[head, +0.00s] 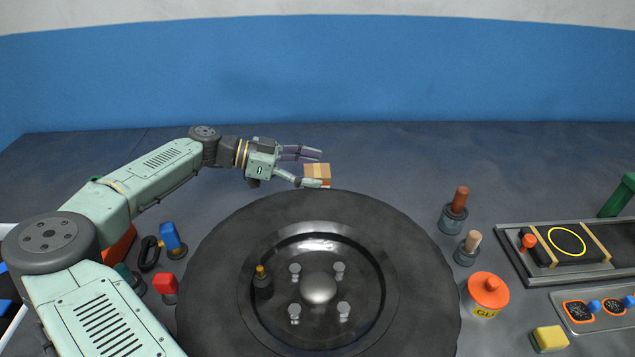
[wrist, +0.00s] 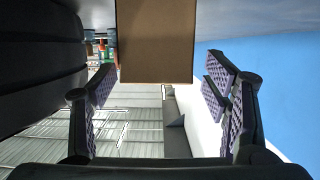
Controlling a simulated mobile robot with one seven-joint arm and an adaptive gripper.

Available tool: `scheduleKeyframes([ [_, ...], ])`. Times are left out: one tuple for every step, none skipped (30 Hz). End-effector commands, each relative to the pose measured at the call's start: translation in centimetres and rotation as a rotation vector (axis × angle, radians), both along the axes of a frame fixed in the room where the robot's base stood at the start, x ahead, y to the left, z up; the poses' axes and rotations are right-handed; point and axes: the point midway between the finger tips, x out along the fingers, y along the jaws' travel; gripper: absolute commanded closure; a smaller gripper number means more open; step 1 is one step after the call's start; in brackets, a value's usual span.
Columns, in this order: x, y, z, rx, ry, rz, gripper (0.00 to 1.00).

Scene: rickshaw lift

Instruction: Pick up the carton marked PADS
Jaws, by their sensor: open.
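A small brown carton (head: 317,171) stands on the dark bench behind the tyre. No PADS lettering is readable on it. My gripper (head: 311,168) comes in from the left with its fingers open, one side behind the carton and one in front near its lower edge. In the wrist view the carton (wrist: 157,42) shows as a plain brown face at the top middle. The fingers of my gripper (wrist: 163,85) are spread to either side of it, with gaps visible, and nothing is held.
A large black tyre (head: 218,255) with a metal hub fills the front middle, close to the carton. Wooden-handled tools (head: 456,208), an orange-lidded GLU pot (head: 487,294) and a grey tray (head: 515,268) lie right. The bench behind and right of the carton is clear.

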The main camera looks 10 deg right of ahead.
Motion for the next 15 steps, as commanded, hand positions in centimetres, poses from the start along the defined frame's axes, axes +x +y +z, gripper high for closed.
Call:
scheduleKeyframes([
  [-0.2, -0.4, -0.4, 0.001, -0.001, -0.002, 0.31],
  [-0.2, -0.8, -0.6, 0.001, -0.002, -0.002, 0.31],
  [-0.4, -1.3, -0.9, 0.001, -0.001, -0.003, 0.31],
  [-0.6, -1.8, -1.1, 0.001, -0.001, -0.004, 0.31],
  [-0.7, -2.2, -1.3, 0.001, -0.002, -0.004, 0.31],
  [-0.9, -2.8, -1.5, 0.001, -0.002, -0.004, 0.31],
  [-1.0, -3.2, -1.6, 0.001, -0.002, -0.003, 0.31],
  [-1.0, -3.6, -1.6, -0.001, -0.003, -0.002, 0.31],
  [-1.1, -4.0, -1.7, -0.001, -0.003, -0.002, 0.31],
  [-1.2, -4.2, -1.7, 0.000, -0.003, -0.002, 0.31],
  [-1.2, -4.5, -1.7, 0.001, -0.002, -0.002, 0.31],
  [-1.2, -4.7, -1.7, 0.000, -0.002, -0.001, 0.31],
  [-1.2, -4.7, -1.7, 0.000, -0.002, -0.001, 0.31],
  [-1.3, -4.8, -1.7, 0.000, -0.002, -0.001, 0.31],
  [-1.3, -4.8, -1.6, 0.000, -0.001, 0.000, 0.31],
])
